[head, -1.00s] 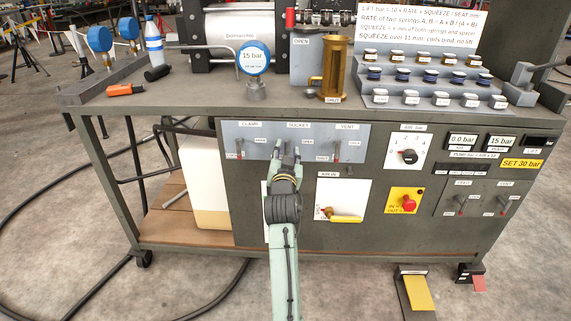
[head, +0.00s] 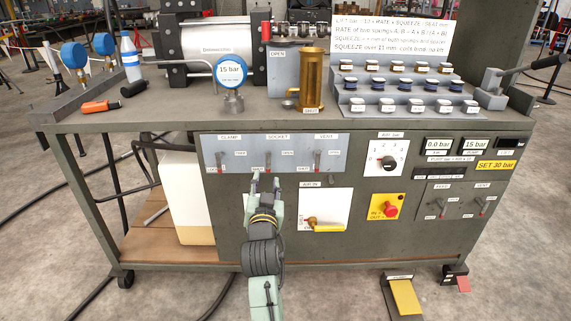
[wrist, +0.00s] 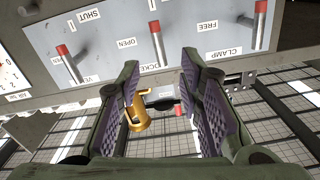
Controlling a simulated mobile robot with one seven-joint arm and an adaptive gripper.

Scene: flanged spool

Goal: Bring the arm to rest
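My gripper (head: 265,182) is in front of the bench's front panel, just below the lever plate (head: 250,153). In the wrist view my gripper (wrist: 160,70) has its two padded fingers apart, with nothing held between them. The socket lever (head: 267,160) is just above the fingertips in the head view. The clamp lever (head: 219,160) and vent lever (head: 317,160) stand to either side of it. The wrist view is inverted and shows the clamp lever (wrist: 259,25) at the right, apart from the fingers.
A white air-in plate with a yellow handle (head: 325,227) is right of my gripper. A brass cylinder (head: 312,80) and small labelled jars (head: 397,84) stand on the bench top. A yellow pedal (head: 405,297) is on the floor. Open floor lies in front.

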